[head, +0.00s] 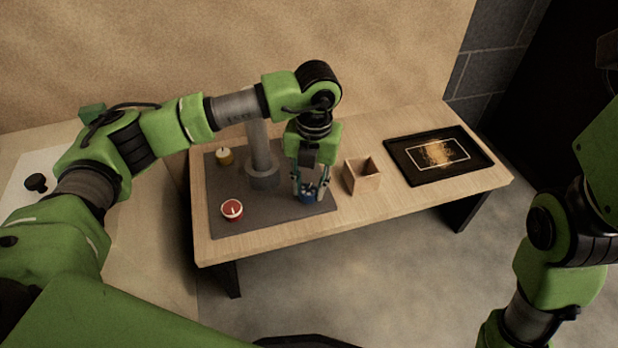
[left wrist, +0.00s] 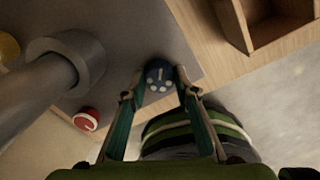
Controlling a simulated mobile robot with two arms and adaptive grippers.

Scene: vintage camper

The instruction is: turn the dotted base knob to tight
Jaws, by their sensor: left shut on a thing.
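The dotted base knob (left wrist: 158,76) is blue with white dots and a white pointer line on top in the left wrist view. In the head view the knob (head: 307,197) shows as a small blue patch at the right side of the grey plate. My left gripper (head: 310,191) points down over it, with one finger on each side. In the left wrist view its fingertips (left wrist: 156,90) are shut on the knob. Any tight mark is hidden or too small to read. My right gripper is out of view.
The grey plate (head: 240,213) also bears a red knob (head: 232,210), a yellow knob (head: 224,156) and a thick grey post (head: 262,170). An open wooden box (head: 363,178) stands close right of my left gripper. A black tray (head: 412,172) lies farther right.

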